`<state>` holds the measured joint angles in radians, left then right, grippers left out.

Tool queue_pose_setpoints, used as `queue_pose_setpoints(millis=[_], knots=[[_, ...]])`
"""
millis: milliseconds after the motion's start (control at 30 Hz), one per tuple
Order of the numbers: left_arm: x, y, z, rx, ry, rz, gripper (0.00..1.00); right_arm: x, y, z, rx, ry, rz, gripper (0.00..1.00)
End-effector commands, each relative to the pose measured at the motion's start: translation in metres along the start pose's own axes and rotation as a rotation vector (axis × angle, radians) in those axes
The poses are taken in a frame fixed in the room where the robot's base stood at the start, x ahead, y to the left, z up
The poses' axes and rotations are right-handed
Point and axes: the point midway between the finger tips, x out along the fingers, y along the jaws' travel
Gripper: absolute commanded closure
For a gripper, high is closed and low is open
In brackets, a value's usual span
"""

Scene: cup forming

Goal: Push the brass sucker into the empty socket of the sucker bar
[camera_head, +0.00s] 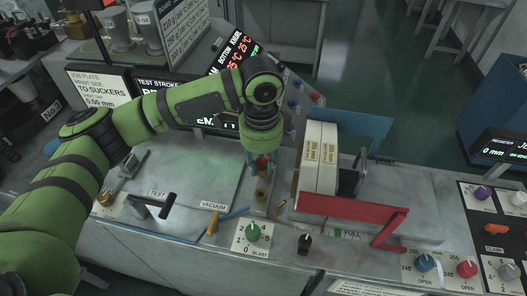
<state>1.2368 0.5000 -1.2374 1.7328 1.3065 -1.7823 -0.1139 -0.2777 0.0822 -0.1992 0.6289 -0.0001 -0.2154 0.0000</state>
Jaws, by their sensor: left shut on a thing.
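My left gripper (262,163) points down at the middle of the machine top, just left of the stack of white cartons. It is shut on a small brass-coloured piece, the brass sucker (263,173), which is mostly hidden by the fingers. Below it, small brass-coloured parts (261,196) stand on a narrow strip that appears to be the sucker bar. I cannot make out the empty socket, or whether the sucker touches the bar. My right gripper is not in view.
White cartons (319,158) stand close to the right of the gripper, behind a red rail (345,207). A flat metal plate (185,175) lies to the left. A green knob (252,232) and a black knob (305,243) stand in front. Displays stand behind.

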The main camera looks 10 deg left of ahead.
Motion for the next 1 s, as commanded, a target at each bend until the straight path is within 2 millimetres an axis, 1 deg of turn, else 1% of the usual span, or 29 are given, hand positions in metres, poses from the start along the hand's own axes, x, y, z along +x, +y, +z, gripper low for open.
queue_pose_setpoints(millis=[33, 100, 200, 267, 367, 433, 533, 633, 767, 1000], knots=[[0.000, 0.000, 0.000, 0.000, 0.000, 0.000, 1.00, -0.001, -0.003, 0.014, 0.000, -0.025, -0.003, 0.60], [0.000, 0.000, 0.000, -0.001, 0.000, 0.000, 1.00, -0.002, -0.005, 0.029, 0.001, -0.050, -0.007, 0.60], [-0.001, 0.000, 0.000, 0.000, 0.000, 0.000, 1.00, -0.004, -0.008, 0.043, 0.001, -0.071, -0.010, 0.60], [-0.001, 0.000, 0.000, 0.005, 0.000, 0.000, 1.00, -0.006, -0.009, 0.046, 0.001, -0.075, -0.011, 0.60], [-0.003, 0.000, 0.000, 0.025, 0.000, 0.000, 1.00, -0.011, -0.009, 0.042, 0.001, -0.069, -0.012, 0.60], [-0.004, 0.000, 0.001, 0.050, -0.001, 0.001, 1.00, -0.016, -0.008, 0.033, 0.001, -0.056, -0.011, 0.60], [0.011, 0.000, 0.001, 0.053, -0.002, 0.002, 1.00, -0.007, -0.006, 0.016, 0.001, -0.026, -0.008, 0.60], [0.021, 0.000, 0.000, 0.053, -0.001, 0.001, 1.00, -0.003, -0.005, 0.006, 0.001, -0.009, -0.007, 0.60], [0.034, 0.000, 0.000, 0.054, 0.000, 0.001, 1.00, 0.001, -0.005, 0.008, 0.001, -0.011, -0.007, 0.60], [0.052, 0.000, 0.000, 0.053, 0.000, 0.001, 1.00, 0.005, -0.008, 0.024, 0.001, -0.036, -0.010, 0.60]])
